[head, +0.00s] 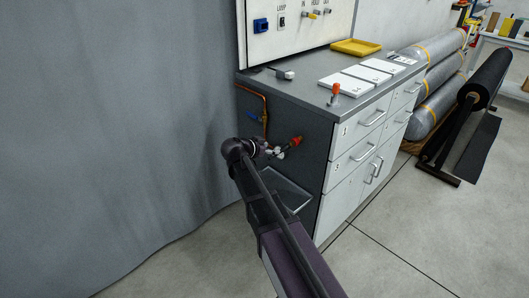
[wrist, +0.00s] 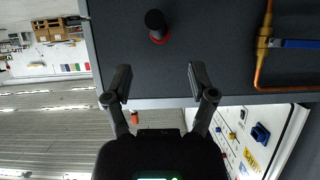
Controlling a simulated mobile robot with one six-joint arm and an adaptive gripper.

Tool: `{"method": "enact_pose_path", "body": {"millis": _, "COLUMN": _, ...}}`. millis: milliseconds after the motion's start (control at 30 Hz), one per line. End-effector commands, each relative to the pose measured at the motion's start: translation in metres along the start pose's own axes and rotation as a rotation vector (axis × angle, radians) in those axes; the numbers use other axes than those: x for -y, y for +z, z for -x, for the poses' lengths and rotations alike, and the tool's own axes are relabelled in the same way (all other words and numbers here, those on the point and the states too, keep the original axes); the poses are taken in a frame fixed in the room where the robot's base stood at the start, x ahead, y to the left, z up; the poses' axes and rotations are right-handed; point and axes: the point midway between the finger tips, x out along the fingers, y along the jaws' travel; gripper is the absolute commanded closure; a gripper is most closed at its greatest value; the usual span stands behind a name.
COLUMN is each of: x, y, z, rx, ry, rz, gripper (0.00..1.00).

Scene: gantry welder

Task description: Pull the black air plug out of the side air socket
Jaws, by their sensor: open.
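In the wrist view the black air plug (wrist: 155,22) is a short dark cylinder sticking out of the dark cabinet side. A red ring (wrist: 158,39) shows at its base, apparently part of the side air socket; the rest of the socket is hidden. My gripper (wrist: 160,75) is open, its two fingers spread wide and pointing toward the dark panel. The plug lies beyond the fingertips and roughly centred between them, not touched. In the head view my gripper (head: 279,151) is beside the cabinet's left side, near a small red part (head: 296,141); the plug cannot be made out there.
A copper pipe with a blue-handled valve (head: 251,116) runs down the same side; the valve also shows in the wrist view (wrist: 295,43). A clear tray-like shelf (head: 290,190) sits below my gripper. A grey curtain (head: 110,130) hangs at left. Grey floor is open in front.

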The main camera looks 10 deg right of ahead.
Motion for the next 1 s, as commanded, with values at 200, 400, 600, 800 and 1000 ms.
{"method": "enact_pose_path", "body": {"millis": 200, "x": 0.001, "y": 0.003, "z": -0.034, "rx": 0.001, "ry": 0.002, "rz": -0.002, "gripper": 0.27}}
{"method": "enact_pose_path", "body": {"millis": 400, "x": 0.001, "y": 0.002, "z": -0.058, "rx": 0.000, "ry": 0.001, "rz": -0.001, "gripper": 0.27}}
{"method": "enact_pose_path", "body": {"millis": 600, "x": 0.000, "y": 0.001, "z": -0.072, "rx": 0.000, "ry": 0.002, "rz": -0.001, "gripper": 0.27}}
{"method": "enact_pose_path", "body": {"millis": 800, "x": -0.001, "y": 0.000, "z": -0.075, "rx": 0.000, "ry": 0.001, "rz": -0.001, "gripper": 0.27}}
{"method": "enact_pose_path", "body": {"millis": 1000, "x": -0.001, "y": -0.001, "z": -0.075, "rx": 0.000, "ry": 0.001, "rz": -0.001, "gripper": 0.27}}
